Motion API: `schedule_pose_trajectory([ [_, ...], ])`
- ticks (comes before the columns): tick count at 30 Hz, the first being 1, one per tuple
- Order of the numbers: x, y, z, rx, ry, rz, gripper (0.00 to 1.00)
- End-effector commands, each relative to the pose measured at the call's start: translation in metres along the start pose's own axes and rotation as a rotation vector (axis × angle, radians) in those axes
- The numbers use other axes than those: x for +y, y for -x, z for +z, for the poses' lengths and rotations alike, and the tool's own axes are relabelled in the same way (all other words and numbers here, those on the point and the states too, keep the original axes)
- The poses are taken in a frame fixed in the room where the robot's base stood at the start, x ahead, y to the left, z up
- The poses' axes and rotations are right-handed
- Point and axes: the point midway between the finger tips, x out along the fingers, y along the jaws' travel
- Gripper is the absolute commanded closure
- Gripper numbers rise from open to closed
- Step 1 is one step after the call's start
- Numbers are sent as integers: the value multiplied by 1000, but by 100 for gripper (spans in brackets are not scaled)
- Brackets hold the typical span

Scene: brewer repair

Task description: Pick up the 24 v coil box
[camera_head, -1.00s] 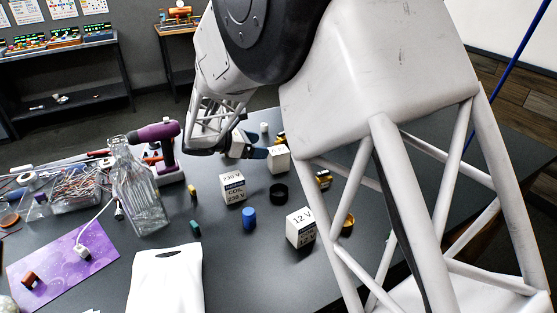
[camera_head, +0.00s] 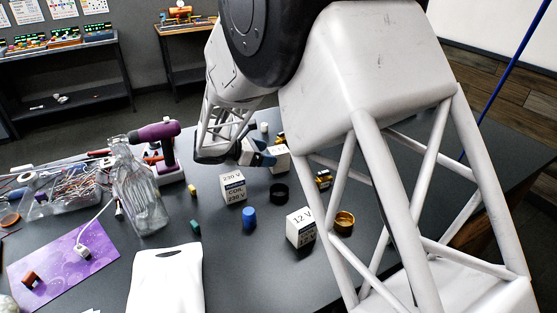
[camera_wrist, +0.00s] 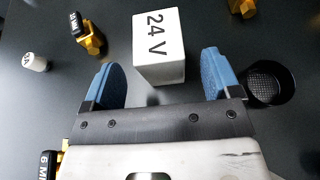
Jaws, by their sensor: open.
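The 24 V coil box (camera_wrist: 158,47) is a white cube-like box with "24 V" on its top in the wrist view. It stands between and just ahead of the two blue fingertips of my gripper (camera_wrist: 165,78), which are spread wide with nothing held. In the head view the box (camera_head: 281,161) is partly hidden behind my gripper (camera_head: 257,156). A box marked 230 V (camera_head: 234,189) and a box marked 12 V (camera_head: 300,228) stand nearer on the same table.
A black ring-shaped cup (camera_wrist: 270,84) sits close by the right finger. Brass fittings (camera_wrist: 88,36) and a small white cap (camera_wrist: 35,62) lie to the left. A blue cylinder (camera_head: 249,217), a glass bottle (camera_head: 139,190) and a purple drill (camera_head: 155,132) stand on the dark table.

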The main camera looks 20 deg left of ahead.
Motion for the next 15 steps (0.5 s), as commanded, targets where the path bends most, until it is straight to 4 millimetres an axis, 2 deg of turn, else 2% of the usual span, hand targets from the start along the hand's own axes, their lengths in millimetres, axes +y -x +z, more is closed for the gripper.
schedule_pose_trajectory([
  [9,0,-1,0,0,0,0,17],
  [15,0,-14,0,0,1,0,17],
])
